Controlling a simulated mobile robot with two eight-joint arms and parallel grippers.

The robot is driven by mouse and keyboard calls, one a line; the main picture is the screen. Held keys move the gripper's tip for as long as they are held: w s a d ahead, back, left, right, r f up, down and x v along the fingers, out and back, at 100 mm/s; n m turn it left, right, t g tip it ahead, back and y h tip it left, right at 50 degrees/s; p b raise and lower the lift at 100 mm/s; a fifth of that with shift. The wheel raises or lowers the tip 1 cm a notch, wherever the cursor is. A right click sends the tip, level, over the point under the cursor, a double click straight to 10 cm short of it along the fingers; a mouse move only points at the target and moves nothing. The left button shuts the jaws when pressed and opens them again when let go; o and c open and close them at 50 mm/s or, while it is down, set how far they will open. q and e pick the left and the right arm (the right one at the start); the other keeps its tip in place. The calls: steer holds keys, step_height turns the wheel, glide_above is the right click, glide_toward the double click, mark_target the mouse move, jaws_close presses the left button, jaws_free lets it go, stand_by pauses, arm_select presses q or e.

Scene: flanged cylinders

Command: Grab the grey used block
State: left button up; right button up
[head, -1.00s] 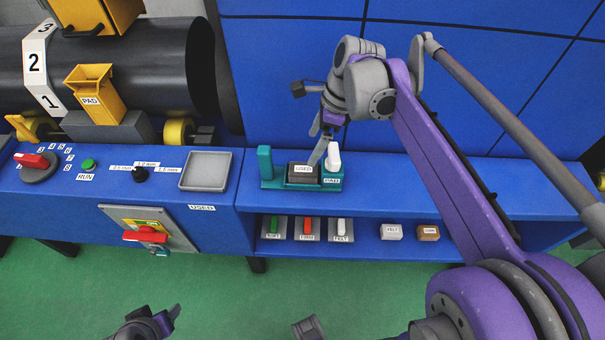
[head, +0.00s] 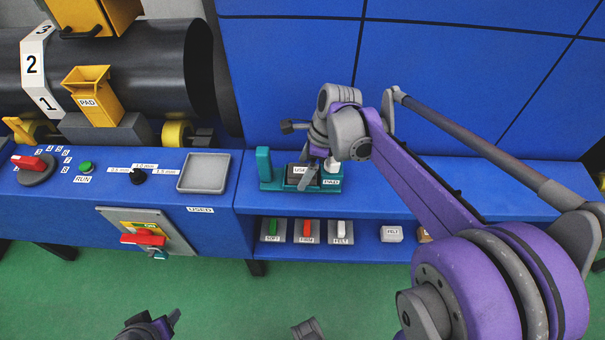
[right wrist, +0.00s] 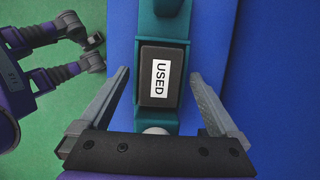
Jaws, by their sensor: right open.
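The grey used block (head: 296,172) is a dark grey block with a white USED label. My right gripper (head: 307,168) is over the holder and partly hides the block. In the right wrist view the block (right wrist: 160,78) lies between the two spread fingers, with a gap on each side; neither finger appears to touch it. My left gripper (head: 165,322) is low at the bottom edge, away from the counter; its jaw state is unclear.
A grey tray (head: 204,172) above a USED label is left of the holder. The yellow PAD chute (head: 88,95) and dark roller stand at the left. Blue panels rise behind.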

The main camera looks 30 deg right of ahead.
mark_target(304, 170)
steer(key=c, duration=1.4)
step_height(304, 170, up, 10)
steer(key=shift+r+p, duration=0.1)
steer(key=shift+p, duration=0.4)
steer(key=shift+c, duration=0.2)
